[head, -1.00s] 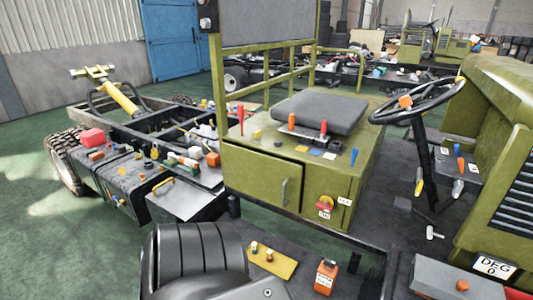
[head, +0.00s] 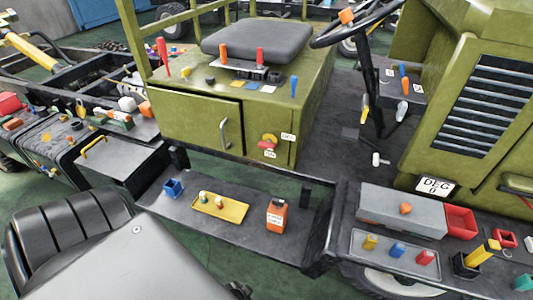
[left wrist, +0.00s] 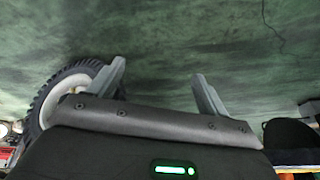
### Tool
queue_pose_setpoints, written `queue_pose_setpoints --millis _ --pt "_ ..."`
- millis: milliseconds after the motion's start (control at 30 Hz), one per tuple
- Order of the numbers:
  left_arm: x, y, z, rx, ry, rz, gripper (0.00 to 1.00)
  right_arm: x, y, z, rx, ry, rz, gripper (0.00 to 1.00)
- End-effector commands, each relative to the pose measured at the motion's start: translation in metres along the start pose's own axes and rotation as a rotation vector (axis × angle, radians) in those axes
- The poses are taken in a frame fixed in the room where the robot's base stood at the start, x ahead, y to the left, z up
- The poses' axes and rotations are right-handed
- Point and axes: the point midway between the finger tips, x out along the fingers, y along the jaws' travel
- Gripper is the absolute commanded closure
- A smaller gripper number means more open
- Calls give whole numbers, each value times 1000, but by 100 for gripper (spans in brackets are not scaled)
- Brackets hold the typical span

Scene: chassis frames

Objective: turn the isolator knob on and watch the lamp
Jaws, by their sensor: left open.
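The isolator knob (head: 267,144) is a small red handle on a yellow disc, low on the right part of the green cabinet's (head: 200,118) front. One white label, seemingly OFF, sits to its right and another, seemingly ON, below it. Which label the handle points at is too small to tell. I cannot pick out which thing is the lamp. My left gripper (left wrist: 160,82) shows only in the left wrist view, open and empty, with dark green floor and a wheel beyond it. It is away from the knob. My right gripper is in neither view.
A dark shelf below the cabinet holds a yellow tray (head: 236,212), an orange box (head: 277,216) and a blue cup (head: 173,188). A grey box (head: 385,208) and red bin (head: 460,221) stand to the right. A steering wheel (head: 365,25) rises at the upper right.

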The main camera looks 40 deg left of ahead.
Motion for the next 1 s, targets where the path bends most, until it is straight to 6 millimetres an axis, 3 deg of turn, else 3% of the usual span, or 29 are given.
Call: queue_pose_setpoints --millis 33,100,200,567,700,1000 --pt "-2 -5 -30 -16 57 -11 22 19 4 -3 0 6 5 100" --pt "-20 -12 -64 -35 113 -22 22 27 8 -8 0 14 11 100" --pt "-44 -20 -99 -55 177 -32 22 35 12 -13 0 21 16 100" --pt "-119 -41 -176 -112 374 -61 22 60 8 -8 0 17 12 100" --pt "-152 -69 -227 -169 584 -106 22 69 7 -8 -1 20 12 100" --pt "-181 -124 -292 -241 943 -213 22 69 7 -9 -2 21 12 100"
